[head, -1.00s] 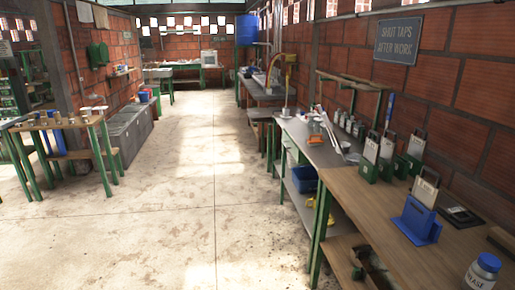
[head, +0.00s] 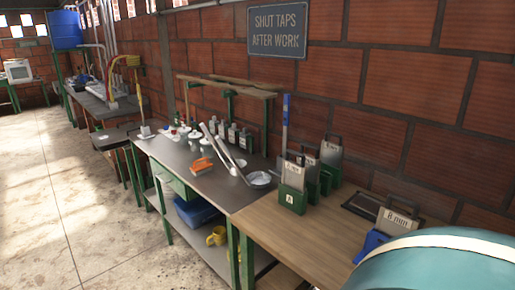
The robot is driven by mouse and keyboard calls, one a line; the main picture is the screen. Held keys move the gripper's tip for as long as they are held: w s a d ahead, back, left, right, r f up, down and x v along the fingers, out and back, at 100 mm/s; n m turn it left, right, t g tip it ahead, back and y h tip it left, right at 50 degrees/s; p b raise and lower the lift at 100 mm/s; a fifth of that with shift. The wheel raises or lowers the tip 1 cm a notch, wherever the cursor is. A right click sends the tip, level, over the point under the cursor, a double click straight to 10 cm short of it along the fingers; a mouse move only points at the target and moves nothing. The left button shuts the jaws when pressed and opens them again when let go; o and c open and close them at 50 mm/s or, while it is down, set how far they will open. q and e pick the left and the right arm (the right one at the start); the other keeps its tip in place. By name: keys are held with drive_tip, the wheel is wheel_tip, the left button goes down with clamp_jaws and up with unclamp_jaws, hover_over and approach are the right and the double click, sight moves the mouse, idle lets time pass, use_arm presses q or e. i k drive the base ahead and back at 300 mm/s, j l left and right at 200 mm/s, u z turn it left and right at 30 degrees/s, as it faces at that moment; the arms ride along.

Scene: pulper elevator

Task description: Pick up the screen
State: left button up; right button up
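A screen (head: 398,222), a pale plate with a dark handle and "8 mm" on it, stands tilted at the bench's right, with a blue holder (head: 369,244) at its lower left. Its lower right part is hidden by a teal rounded surface, which may be part of my arm. Further left, more pale plates with dark handles, one at the front (head: 293,175) and one behind it (head: 330,154), stand upright in green holders (head: 291,200). Neither gripper is in view.
The wooden bench top (head: 262,223) has bare room left of the blue holder. A dark flat frame (head: 363,206) lies behind. On the grey bench (head: 175,157) are jars, an orange object (head: 201,166), long pale tools and a dish (head: 259,179). Floor (head: 100,215) at left is clear.

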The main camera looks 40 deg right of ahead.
sight(332, 153)
drive_tip(key=i+u, duration=0.15)
drive_tip(key=i, duration=0.65)
drive_tip(key=i+u, duration=0.2)
drive_tip(key=i, duration=0.6)
drive_tip(key=i+z, duration=0.1)
drive_tip(key=z, duration=0.35)
drive_tip(key=i+z, duration=0.1)
drive_tip(key=z, duration=0.4)
drive_tip(key=i+j+z, duration=0.1)
drive_tip(key=z, duration=2.15)
